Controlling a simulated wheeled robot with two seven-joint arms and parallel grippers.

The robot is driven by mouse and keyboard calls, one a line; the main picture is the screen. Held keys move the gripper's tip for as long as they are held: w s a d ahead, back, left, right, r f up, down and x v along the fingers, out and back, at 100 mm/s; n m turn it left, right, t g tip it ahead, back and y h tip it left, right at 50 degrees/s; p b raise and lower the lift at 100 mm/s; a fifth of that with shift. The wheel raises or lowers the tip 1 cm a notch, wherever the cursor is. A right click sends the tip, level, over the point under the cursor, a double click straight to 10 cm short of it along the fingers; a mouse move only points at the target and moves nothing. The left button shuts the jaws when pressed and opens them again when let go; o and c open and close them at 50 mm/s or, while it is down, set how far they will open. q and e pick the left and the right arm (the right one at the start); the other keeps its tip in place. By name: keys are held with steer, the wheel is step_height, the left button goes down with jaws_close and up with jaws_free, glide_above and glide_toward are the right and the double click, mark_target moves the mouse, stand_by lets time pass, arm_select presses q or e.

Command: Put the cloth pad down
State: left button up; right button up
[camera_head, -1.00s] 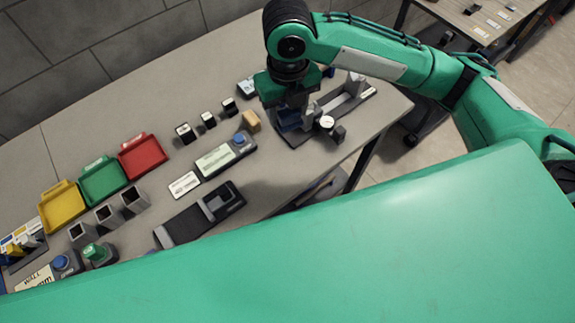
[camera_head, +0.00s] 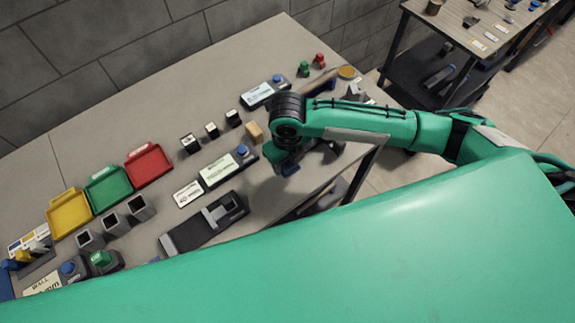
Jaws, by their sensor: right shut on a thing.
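My right gripper (camera_head: 288,165) points down at the right part of the workbench, near its front edge. The arm hides most of its fingers. A small dark blue piece (camera_head: 290,169), which looks like the cloth pad, shows at the fingertips, and the gripper is shut on it. I cannot tell whether the pad touches the bench. My left gripper is not in view.
On the workbench (camera_head: 100,120), a display unit with a blue button (camera_head: 217,168) and a tan block (camera_head: 253,131) stand left of the gripper. A black-and-grey fixture (camera_head: 205,222) lies nearer. Yellow, green and red trays (camera_head: 148,166) stand further left. My forearm covers the right end.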

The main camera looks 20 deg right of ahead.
mark_target(288, 168)
step_height(288, 168, down, 4)
steer(key=shift+r+p, duration=0.15)
steer(key=shift+p, duration=0.25)
steer(key=shift+f, duration=0.5)
steer(key=shift+f, duration=0.1)
steer(key=o, duration=0.9)
step_height(288, 168, up, 11)
steer(key=b, duration=0.3)
steer(key=shift+r, duration=0.7)
